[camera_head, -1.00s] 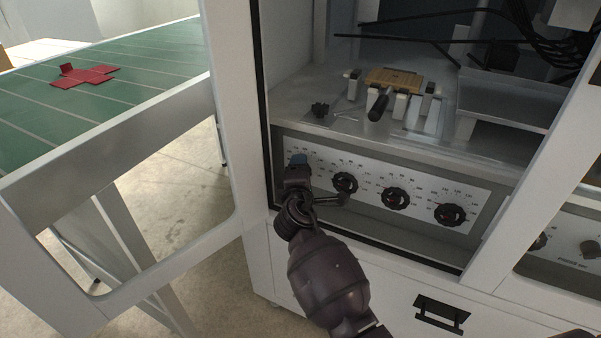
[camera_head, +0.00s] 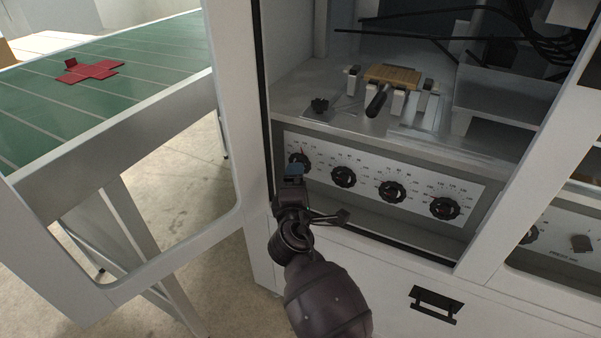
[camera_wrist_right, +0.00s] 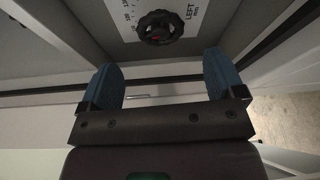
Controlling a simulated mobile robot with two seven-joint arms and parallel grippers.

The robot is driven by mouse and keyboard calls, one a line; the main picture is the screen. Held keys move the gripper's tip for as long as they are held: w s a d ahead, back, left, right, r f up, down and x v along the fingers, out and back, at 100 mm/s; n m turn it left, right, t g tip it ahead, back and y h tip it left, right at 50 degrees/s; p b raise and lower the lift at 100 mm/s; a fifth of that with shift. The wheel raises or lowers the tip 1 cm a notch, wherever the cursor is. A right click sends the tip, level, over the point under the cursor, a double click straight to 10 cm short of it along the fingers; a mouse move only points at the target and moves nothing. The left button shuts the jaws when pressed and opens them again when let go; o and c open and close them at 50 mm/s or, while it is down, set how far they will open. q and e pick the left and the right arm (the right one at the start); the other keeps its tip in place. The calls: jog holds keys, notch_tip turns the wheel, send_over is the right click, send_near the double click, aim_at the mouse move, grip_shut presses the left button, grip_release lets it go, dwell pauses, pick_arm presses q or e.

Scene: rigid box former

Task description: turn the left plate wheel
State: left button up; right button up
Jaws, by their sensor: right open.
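The left plate wheel (camera_head: 299,161) is a black knob at the left end of a light dial panel inside the cabinet. It also shows in the right wrist view as a lobed black wheel (camera_wrist_right: 160,27) with a small red mark, beside a scale and the word LEFT. My right gripper (camera_head: 294,171) is just in front of and below this wheel. In the right wrist view its two blue fingers (camera_wrist_right: 162,68) are spread apart, with nothing between them. The wheel lies beyond the fingertips, roughly centred between them, apart from them. My left gripper is not in view.
More black knobs (camera_head: 344,177) line the panel to the right. Above it is a deck with a wooden block (camera_head: 393,75) and a black handle (camera_head: 377,101). An open framed door (camera_head: 130,110) stands left, before a green table with a red cross-shaped piece (camera_head: 90,71).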

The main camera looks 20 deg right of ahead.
jog(key=shift+v, duration=1.55)
